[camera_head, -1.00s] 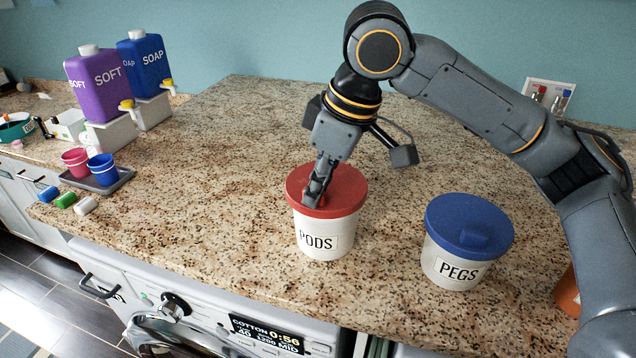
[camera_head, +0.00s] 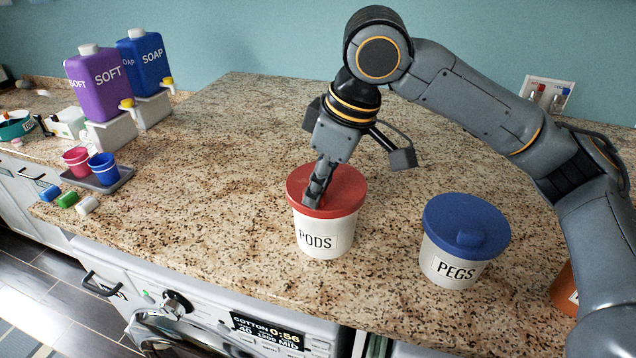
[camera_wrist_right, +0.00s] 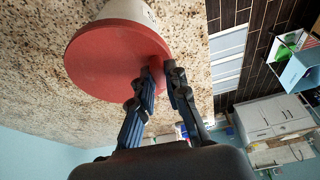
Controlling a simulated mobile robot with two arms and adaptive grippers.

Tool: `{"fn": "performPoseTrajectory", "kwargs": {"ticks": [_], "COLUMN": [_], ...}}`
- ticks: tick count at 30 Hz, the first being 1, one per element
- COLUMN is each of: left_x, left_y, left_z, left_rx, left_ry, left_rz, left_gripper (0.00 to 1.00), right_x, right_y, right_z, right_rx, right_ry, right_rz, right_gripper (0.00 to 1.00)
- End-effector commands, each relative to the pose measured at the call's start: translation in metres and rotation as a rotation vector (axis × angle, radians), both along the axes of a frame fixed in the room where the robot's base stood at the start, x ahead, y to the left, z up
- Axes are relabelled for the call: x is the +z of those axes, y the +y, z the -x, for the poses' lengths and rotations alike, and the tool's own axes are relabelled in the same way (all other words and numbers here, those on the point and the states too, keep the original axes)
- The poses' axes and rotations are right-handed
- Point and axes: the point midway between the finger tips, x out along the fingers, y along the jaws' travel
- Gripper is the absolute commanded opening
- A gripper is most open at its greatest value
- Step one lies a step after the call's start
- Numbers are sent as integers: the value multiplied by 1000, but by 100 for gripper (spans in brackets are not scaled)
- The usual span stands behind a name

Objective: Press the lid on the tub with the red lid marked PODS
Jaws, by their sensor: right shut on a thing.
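The white tub marked PODS (camera_head: 316,240) stands upright on the granite counter, near its front edge. Its round red lid (camera_head: 346,186) lies over the tub's mouth and looks about level; I cannot tell whether it is pressed fully down. My right gripper (camera_head: 312,200) comes down onto the lid from above and is shut on the lid's knob, which the fingers mostly hide. In the right wrist view the fingertips (camera_wrist_right: 162,68) meet at the red lid (camera_wrist_right: 108,62) near its edge. My left gripper is not in view.
A white tub marked PEGS with a blue lid (camera_head: 465,226) stands to the right, below my right arm. Purple SOFT (camera_head: 100,85) and blue SOAP (camera_head: 145,65) dispensers, and two cups on a tray (camera_head: 122,180), are at the left. The counter behind the PODS tub is clear.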

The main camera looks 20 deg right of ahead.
Motion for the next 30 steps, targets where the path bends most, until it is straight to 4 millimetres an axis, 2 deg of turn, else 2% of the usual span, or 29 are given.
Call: {"fn": "performPoseTrajectory", "kwargs": {"ticks": [30], "left_x": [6], "left_y": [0], "left_z": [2], "left_rx": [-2], "left_ry": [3], "left_rz": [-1], "left_gripper": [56], "right_x": [-8], "right_y": [0], "right_z": [0], "right_rx": [0], "right_ry": [0], "right_rz": [0], "right_gripper": [0]}}
